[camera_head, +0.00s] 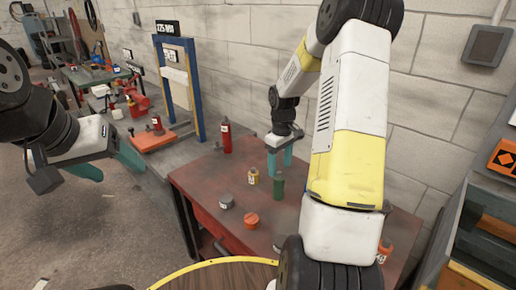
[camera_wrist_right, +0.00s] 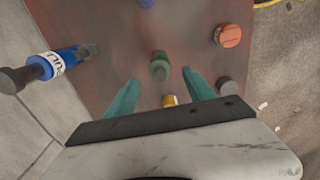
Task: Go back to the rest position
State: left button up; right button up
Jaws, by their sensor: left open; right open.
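My right gripper (camera_head: 280,162) is open above the red-topped bench (camera_head: 205,180), with its teal fingers pointing down. A green bottle (camera_head: 279,186) stands just below and in front of the fingers in the head view. In the right wrist view the green bottle (camera_wrist_right: 160,66) shows between the open fingertips, with clear space on both sides. Nothing is held there. My left gripper (camera_head: 108,163) is open and empty at the left, off the bench, with its teal fingers pointing right.
Around the right gripper stand a yellow bottle (camera_head: 253,177), a red bottle (camera_head: 226,138), a grey disc-like item (camera_head: 226,201) and an orange one (camera_head: 252,220). A blue bottle (camera_wrist_right: 55,63) shows in the wrist view. A blue frame (camera_head: 198,90) stands behind; a block wall (camera_head: 430,110) bounds the right.

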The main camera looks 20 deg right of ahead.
jog(key=s+a+r+m+t, duration=0.2)
jog(key=s+a+r, duration=0.4)
jog(key=r, duration=0.5)
jog(key=s+a+r+m+t, duration=0.2)
jog(key=s+a+r, duration=0.1)
jog(key=s+r, duration=0.6)
jog(key=s+a+r+m+t+y, duration=0.1)
jog(key=s+a+r+t+y, duration=0.1)
jog(key=s, duration=0.6)
jog(key=shift+a+r+m, duration=0.3)
jog(key=shift+a+r, duration=0.45)
jog(key=shift+a, duration=0.15)
